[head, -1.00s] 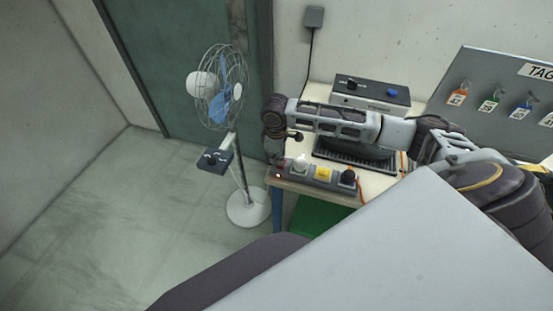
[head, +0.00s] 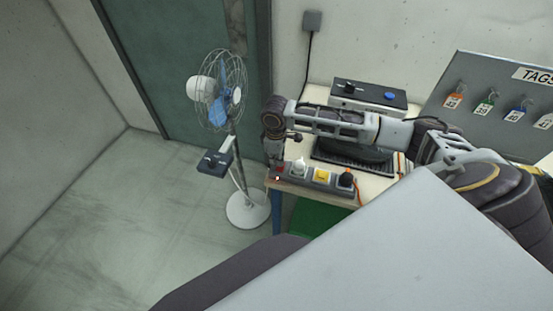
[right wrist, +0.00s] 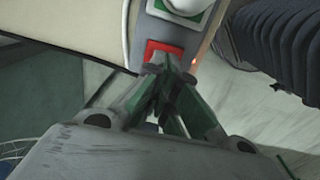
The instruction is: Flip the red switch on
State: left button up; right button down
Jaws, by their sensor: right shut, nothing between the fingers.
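The red switch (right wrist: 163,50) is at the end of the grey power strip (head: 320,181), on the near left corner of the table. It also shows in the head view (head: 280,169), small and partly covered by my right gripper. My right gripper (right wrist: 166,66) is shut and empty, pointing down, with its fingertips at the edge of the red switch. I cannot tell whether they touch it. A small red-orange light (head: 277,178) glows beside the switch. My left gripper is not in view.
A white plug (head: 299,166) and a black plug (head: 345,180) sit in the strip, with a yellow label (head: 322,176) between them. A fan (head: 221,92) stands left of the table. A grey box (head: 368,97) and a tag board (head: 480,84) are behind.

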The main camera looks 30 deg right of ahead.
jog(key=shift+s+a+r+p, duration=0.1)
jog(key=shift+a+r+p, duration=0.05)
jog(key=shift+r+p, duration=0.9)
jog(key=shift+s+a+r+p, duration=0.1)
jog(key=shift+r+p, duration=0.65)
jog(key=shift+p, duration=0.45)
notch_tip(320, 180, up, 10)
jog(key=s+a+b, duration=0.1)
jog(key=shift+a+f, duration=0.15)
jog(key=shift+f, duration=0.1)
